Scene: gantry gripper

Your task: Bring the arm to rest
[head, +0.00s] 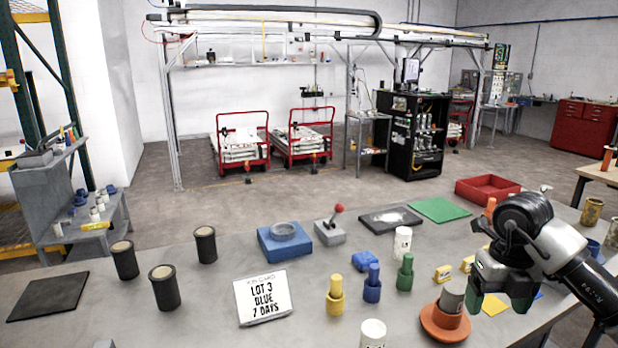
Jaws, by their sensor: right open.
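My right arm comes in from the right edge of the head view. Its gripper (500,297) is open and hangs over the right part of the grey table (205,318), fingers pointing down. I see nothing between its fingers. It shows just right of a grey-topped cylinder (453,296) that stands in an orange round holder (441,325). I cannot tell whether the gripper touches that cylinder. My left gripper is not in view.
Green (407,272), blue (372,284) and yellow (335,296) pegged pieces stand left of the gripper. A white cylinder (402,243) and red tray (487,190) stand farther back. A sign (263,298) and black cylinders (164,288) are left. The table's front left is clear.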

